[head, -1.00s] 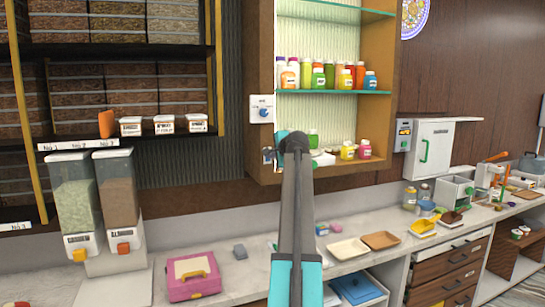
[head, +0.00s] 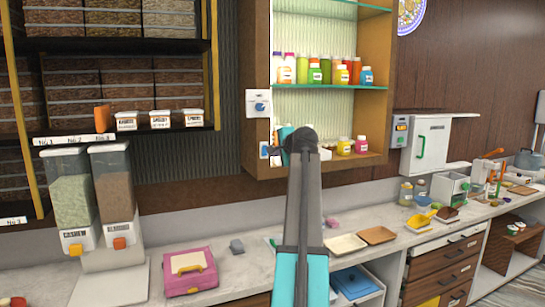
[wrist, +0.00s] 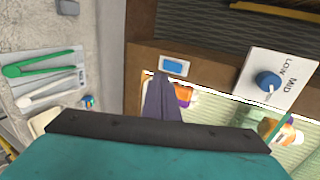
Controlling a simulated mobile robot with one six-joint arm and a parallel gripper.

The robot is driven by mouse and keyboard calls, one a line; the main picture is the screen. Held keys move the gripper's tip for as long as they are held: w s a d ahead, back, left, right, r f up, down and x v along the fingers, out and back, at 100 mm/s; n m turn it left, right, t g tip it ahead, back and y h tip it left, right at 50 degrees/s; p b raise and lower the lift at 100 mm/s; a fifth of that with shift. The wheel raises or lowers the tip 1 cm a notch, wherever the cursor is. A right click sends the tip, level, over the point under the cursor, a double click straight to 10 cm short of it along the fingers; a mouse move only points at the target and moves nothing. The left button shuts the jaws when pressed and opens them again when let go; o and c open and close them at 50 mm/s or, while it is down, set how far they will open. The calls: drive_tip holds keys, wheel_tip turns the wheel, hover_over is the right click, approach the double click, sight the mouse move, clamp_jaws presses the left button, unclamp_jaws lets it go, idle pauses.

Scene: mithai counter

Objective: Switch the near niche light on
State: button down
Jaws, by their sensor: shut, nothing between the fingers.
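The niche (head: 318,95) is an open wooden wall cabinet with glass shelves, its pale back panel bright. On its left side panel sits a small switch plate with a blue rocker (head: 264,151); it also shows in the wrist view (wrist: 173,66). Above it is a white plate with a blue knob (head: 259,106); the wrist view shows this knob (wrist: 267,80) with "LOW" and "MID" marks. My gripper (head: 273,151) is shut and empty, its dark fingertips (wrist: 158,78) very close to the rocker. I cannot tell whether they touch. My forearm hides part of the niche's lower shelf.
Several coloured bottles (head: 340,73) stand on the niche's shelves close to my gripper. The counter (head: 215,250) below holds a pink box (head: 189,271) and trays (head: 378,235). Dispensers (head: 112,190) stand at left, a white wall box (head: 427,145) hangs at right.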

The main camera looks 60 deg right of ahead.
drive_tip(key=f+b+v, duration=0.1)
drive_tip(key=v, duration=0.5)
drive_tip(key=shift+s+b, duration=0.15)
drive_tip(key=shift+b, duration=0.15)
